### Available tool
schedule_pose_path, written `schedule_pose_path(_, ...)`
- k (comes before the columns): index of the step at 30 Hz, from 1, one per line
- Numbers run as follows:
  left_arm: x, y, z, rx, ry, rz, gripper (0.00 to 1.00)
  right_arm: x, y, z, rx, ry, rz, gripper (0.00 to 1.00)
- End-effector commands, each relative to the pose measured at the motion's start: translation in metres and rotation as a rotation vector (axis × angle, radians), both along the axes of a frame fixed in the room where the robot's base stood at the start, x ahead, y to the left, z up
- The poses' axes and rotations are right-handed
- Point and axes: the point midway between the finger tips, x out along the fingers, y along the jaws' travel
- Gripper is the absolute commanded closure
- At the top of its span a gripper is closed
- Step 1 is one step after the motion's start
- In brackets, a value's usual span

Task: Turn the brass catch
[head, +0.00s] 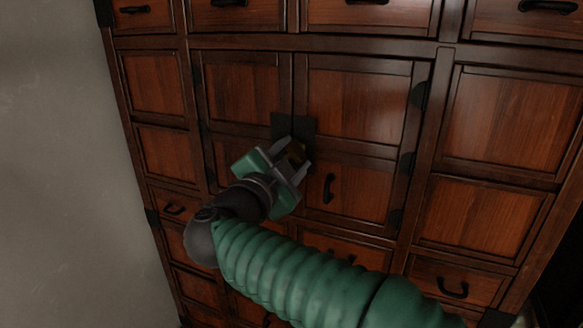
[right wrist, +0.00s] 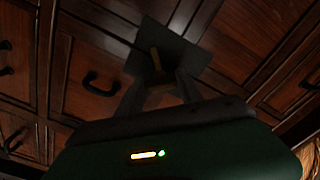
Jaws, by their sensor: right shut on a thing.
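The brass catch (head: 296,149) sits on a dark square plate (head: 308,126) where the two middle doors of a wooden cabinet meet. My right gripper (head: 294,158) is at the plate, its two grey fingers shut on the catch. In the right wrist view the brass catch (right wrist: 155,60) stands out from the dark plate (right wrist: 181,50), between the fingers of my right gripper (right wrist: 158,82). The fingers and green gripper body hide part of the catch. My left gripper is not in view.
The dark wood cabinet (head: 445,200) fills most of the head view, with several doors and drawers. A black handle (head: 328,188) is on the right middle door, close to my right gripper. A bare grey wall (head: 55,170) is on the left.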

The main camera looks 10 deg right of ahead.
Motion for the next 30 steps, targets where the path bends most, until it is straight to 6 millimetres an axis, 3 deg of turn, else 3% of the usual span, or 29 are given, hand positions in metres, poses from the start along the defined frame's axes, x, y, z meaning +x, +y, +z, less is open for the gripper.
schedule_pose_path(1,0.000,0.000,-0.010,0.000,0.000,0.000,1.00,0.000,0.002,-0.007,0.038,-0.022,0.004,0.97)
schedule_pose_path(15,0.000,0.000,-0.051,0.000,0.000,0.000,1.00,0.001,0.002,-0.006,0.394,-0.258,0.003,0.97)
schedule_pose_path(30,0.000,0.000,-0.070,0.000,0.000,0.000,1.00,0.002,0.002,-0.003,0.595,-0.391,0.002,0.97)
